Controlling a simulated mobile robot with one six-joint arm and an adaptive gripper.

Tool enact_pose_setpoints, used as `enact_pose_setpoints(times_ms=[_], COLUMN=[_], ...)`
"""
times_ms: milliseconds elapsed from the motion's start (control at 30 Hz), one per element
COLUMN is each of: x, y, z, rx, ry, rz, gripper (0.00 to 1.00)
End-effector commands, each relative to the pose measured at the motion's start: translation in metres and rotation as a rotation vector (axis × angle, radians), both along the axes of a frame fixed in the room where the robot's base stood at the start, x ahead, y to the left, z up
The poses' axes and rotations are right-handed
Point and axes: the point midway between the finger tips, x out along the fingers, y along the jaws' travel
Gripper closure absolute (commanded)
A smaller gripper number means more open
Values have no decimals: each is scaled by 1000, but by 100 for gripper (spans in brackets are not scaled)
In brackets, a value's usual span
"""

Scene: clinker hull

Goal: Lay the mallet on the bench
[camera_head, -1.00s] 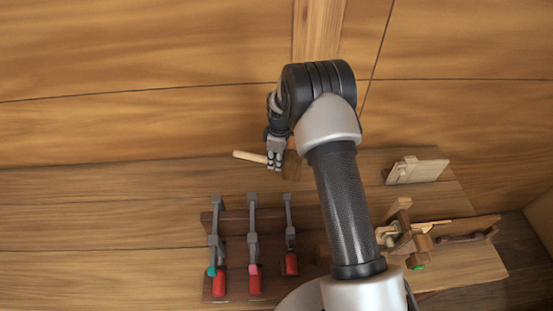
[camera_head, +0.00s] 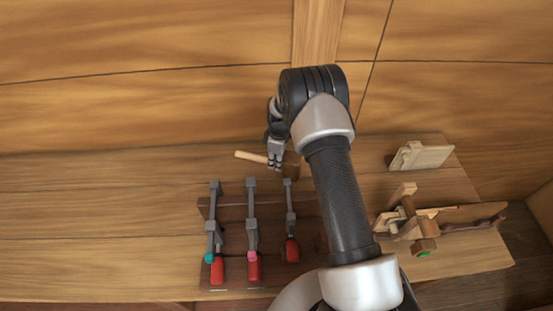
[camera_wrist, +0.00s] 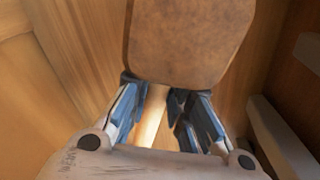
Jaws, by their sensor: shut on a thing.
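The mallet's pale handle (camera_head: 251,156) sticks out to the left of my gripper (camera_head: 275,163) in the head view. Its brown head (camera_head: 292,165) shows just right of the fingers, partly hidden by my arm. In the wrist view the mallet's brown head (camera_wrist: 190,40) fills the top middle, and my gripper (camera_wrist: 165,112) is shut on the handle just below it. The bench (camera_head: 110,210) is the wide plank surface under and around the mallet. I cannot tell whether the mallet touches it.
Several clamps with red handles (camera_head: 253,268) lie on a dark rack (camera_head: 232,213) in front of the mallet. At the right are a pale wooden block piece (camera_head: 421,156) and a wooden tool (camera_head: 407,222). The bench's left part is clear. The plank wall (camera_head: 150,100) rises behind.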

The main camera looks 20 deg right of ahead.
Motion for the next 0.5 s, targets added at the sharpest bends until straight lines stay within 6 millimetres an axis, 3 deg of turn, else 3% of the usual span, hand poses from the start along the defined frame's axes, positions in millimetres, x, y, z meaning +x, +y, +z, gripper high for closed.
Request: enact_pose_setpoints(times_ms=[367,400,500], x=[1,1,1], y=[0,0,0], z=[-2,-2,-2], rx=[0,0,0], ry=[-2,-2,-1], rz=[0,0,0], gripper=[100,80,73])
